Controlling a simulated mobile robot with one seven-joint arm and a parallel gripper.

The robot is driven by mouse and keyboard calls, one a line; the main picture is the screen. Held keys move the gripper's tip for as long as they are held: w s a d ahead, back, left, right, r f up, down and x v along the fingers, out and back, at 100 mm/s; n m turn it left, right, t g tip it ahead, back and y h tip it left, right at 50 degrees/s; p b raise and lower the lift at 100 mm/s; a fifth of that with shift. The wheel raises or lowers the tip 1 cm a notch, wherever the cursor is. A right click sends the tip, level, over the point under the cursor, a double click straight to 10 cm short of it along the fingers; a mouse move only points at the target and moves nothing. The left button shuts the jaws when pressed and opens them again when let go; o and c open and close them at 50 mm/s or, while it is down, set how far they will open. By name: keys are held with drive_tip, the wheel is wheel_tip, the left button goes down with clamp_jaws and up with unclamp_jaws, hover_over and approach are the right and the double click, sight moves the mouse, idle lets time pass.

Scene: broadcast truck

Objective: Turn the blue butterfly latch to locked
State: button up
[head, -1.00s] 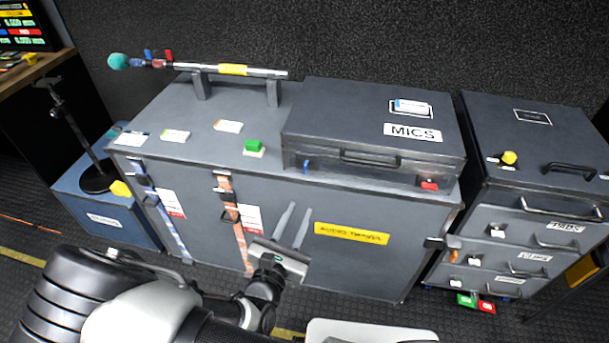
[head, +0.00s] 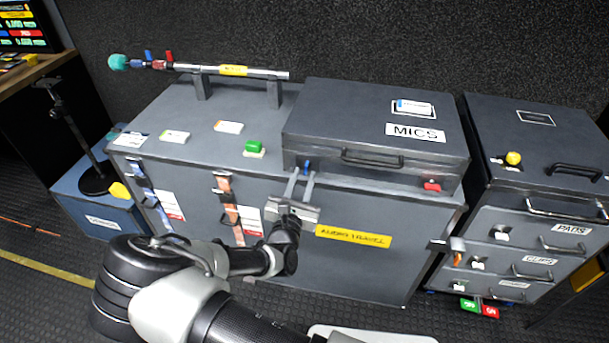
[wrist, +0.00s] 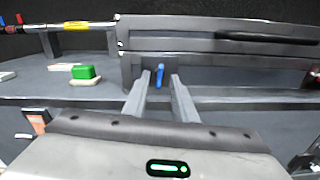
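The blue butterfly latch (head: 307,166) is a small upright tab on the front left of the grey MICS case (head: 350,120). In the wrist view the blue latch (wrist: 160,77) shows in the gap between my two fingertips. My gripper (head: 302,175) is open, its fingers pointing at the latch from the front. In the wrist view my gripper (wrist: 160,86) has a finger on each side of the latch. I cannot tell whether either finger touches it. Nothing is held.
The MICS case rests on a large grey trunk (head: 345,270). A red latch (head: 432,186) is at the case's front right. A green button (head: 253,146) sits left of the case. A microphone pole (head: 225,70) lies on stands behind. A drawer unit (head: 540,180) stands right.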

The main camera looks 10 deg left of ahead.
drive_tip(key=shift+w+d, duration=0.1)
drive_tip(key=shift+w, duration=1.05)
clamp_jaws()
